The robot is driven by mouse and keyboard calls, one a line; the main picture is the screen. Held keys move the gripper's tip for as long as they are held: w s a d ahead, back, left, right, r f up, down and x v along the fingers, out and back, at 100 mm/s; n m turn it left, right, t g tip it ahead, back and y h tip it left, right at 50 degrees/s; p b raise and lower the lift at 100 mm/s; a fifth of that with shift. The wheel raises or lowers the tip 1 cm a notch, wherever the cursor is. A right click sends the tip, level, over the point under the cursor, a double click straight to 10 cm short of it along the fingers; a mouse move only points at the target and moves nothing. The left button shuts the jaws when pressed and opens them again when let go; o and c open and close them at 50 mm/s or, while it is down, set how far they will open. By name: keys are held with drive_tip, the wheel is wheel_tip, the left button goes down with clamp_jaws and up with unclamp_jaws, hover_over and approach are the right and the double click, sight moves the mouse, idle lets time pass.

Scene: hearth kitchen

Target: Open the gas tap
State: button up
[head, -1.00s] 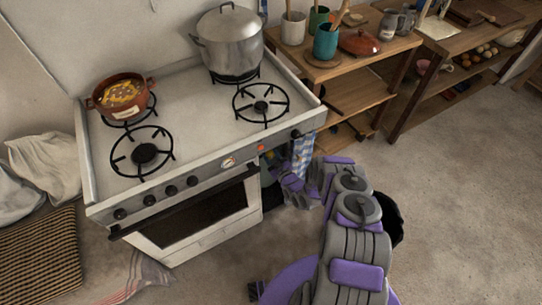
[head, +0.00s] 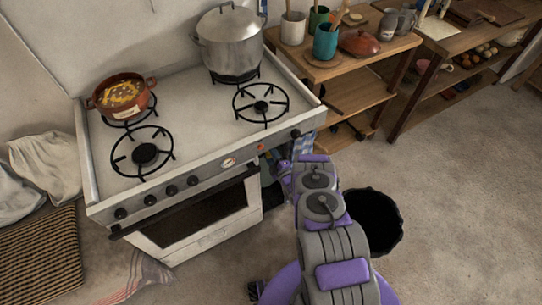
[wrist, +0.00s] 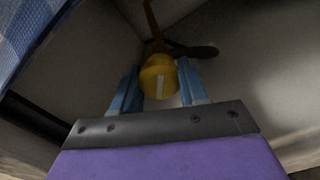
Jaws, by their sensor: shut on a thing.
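The gas tap (wrist: 158,82) shows in the wrist view as a round yellow knob with a white line, upright in the picture. A thin copper-brown pipe (wrist: 152,22) runs up behind it. My gripper (wrist: 158,70) has its two blue fingers on either side of the knob and is shut on it. In the head view the tap and my fingers are hidden in the recess at the right end of the stove (head: 175,120), beside my arm.
A blue checked cloth (wrist: 28,38) hangs close by at the left in the wrist view. A dark elongated part (wrist: 197,51) lies behind the tap. A black bin (head: 372,222) stands right of my arm. A wooden shelf (head: 345,70) stands right of the stove.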

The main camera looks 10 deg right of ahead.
drive_tip(key=n, duration=0.5)
drive_tip(key=shift+s+a+f, duration=0.1)
drive_tip(key=shift+f, duration=0.05)
drive_tip(key=shift+f+n, duration=0.1)
drive_tip(key=shift+n, duration=1.2)
drive_tip(key=shift+s, duration=0.1)
drive_tip(key=o, duration=0.9)
drive_tip(key=shift+f, duration=0.1)
drive_tip(key=shift+c, duration=0.2)
drive_tip(key=shift+o, duration=1)
drive_tip(key=shift+r, duration=0.2)
drive_tip(key=v, duration=1.7)
